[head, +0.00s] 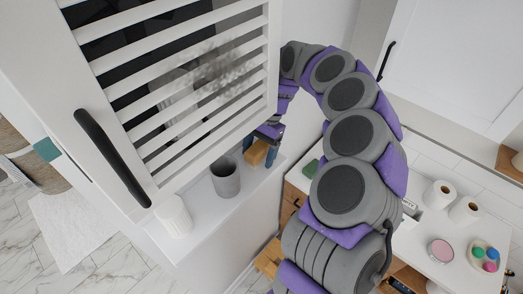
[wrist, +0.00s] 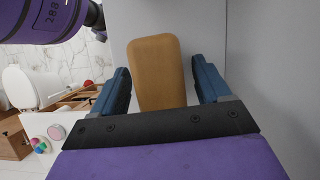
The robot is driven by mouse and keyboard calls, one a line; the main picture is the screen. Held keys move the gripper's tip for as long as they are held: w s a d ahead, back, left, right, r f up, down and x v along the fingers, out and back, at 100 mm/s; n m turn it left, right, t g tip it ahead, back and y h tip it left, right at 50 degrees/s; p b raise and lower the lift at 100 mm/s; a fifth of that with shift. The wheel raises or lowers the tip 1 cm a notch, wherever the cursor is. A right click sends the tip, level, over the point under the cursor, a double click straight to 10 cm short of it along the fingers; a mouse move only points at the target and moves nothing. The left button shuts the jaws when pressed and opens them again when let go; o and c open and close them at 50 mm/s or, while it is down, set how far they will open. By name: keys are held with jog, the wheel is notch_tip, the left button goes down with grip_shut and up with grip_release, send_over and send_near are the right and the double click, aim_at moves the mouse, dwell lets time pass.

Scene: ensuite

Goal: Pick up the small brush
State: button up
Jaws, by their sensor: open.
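The small brush (wrist: 156,70) shows in the wrist view as a tan, rounded block on a pale surface. It lies between the two blue fingers of my gripper (wrist: 158,86), with a gap on each side. Its near end is hidden behind my gripper's dark bar. In the head view the brush (head: 257,153) is a small tan shape on the white ledge below the louvred cabinet door. My gripper (head: 262,146) is open around it there, partly hidden by the door.
A grey cup (head: 225,178) and a white cup (head: 174,216) stand on the ledge to the left. The louvred door (head: 185,80) with its black handle hangs close to my gripper. At right, a white counter (head: 430,250) holds paper rolls (head: 440,193) and a tray of coloured balls (head: 484,256).

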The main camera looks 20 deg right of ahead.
aim_at(257, 152)
jog(key=shift+a, duration=0.55)
jog(key=shift+c, duration=0.3)
jog(key=shift+a, duration=0.1)
jog(key=shift+c, duration=0.8)
jog(key=shift+d, duration=0.85)
jog(key=c, duration=0.9)
jog(key=shift+o, duration=0.2)
jog(key=shift+a, duration=0.6)
jog(key=shift+s+d+r+b, duration=0.1)
jog(key=shift+s+r+b, duration=0.05)
jog(key=shift+r+b, duration=0.25)
jog(key=r, duration=0.4)
jog(key=d+r+b, duration=0.1)
jog(key=r, duration=0.1)
jog(key=shift+s+r, duration=0.15)
jog(key=shift+s, duration=0.05)
jog(key=s+d+b, duration=0.2)
jog(key=s+d, duration=0.3)
jog(key=s, duration=0.3)
jog(key=s+d+b, duration=0.1)
jog(key=s+d, duration=0.4)
jog(key=s, duration=0.3)
jog(key=shift+d+b, duration=0.25)
jog(key=shift+b, duration=0.1)
